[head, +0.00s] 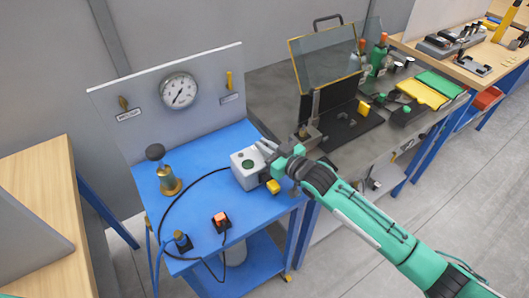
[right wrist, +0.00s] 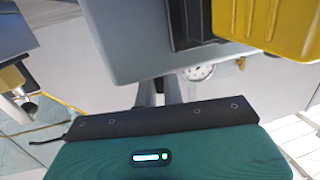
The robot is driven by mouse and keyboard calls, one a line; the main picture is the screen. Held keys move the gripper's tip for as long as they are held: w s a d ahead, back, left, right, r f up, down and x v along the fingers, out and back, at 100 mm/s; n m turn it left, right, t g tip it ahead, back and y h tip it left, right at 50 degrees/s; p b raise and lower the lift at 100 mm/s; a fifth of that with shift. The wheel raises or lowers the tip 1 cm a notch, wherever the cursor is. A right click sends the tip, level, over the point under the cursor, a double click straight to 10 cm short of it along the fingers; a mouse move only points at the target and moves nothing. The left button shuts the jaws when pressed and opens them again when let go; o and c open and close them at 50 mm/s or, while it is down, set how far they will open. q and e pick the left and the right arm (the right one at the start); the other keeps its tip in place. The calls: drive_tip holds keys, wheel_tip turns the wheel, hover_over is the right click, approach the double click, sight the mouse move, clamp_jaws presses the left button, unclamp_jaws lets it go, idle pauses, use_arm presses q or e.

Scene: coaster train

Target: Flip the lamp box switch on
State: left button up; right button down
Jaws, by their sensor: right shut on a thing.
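The fingers hide that part, and I cannot make out the switch. In the right wrist view, a grey surface (right wrist: 120,35) fills the top, with a ridged yellow piece (right wrist: 265,28) beside it. A yellow block (head: 273,187) also shows just below the gripper in the head view. My left gripper is not in view.
The blue bench (head: 205,190) has a back panel with a gauge (head: 179,91). A grey workbench with a clear guard (head: 326,58) stands behind my right arm.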

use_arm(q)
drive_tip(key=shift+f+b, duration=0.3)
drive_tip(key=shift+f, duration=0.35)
use_arm(e)
drive_tip(key=shift+s, duration=0.1)
drive_tip(key=c, duration=1.6)
unclamp_jaws()
drive_tip(key=shift+d, duration=0.1)
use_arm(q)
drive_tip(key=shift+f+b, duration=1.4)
use_arm(e)
drive_tip(key=shift+f+v, duration=0.2)
drive_tip(key=shift+v, duration=3.25)
drive_tip(key=shift+f+v, duration=0.2)
drive_tip(key=shift+v, duration=3.25)
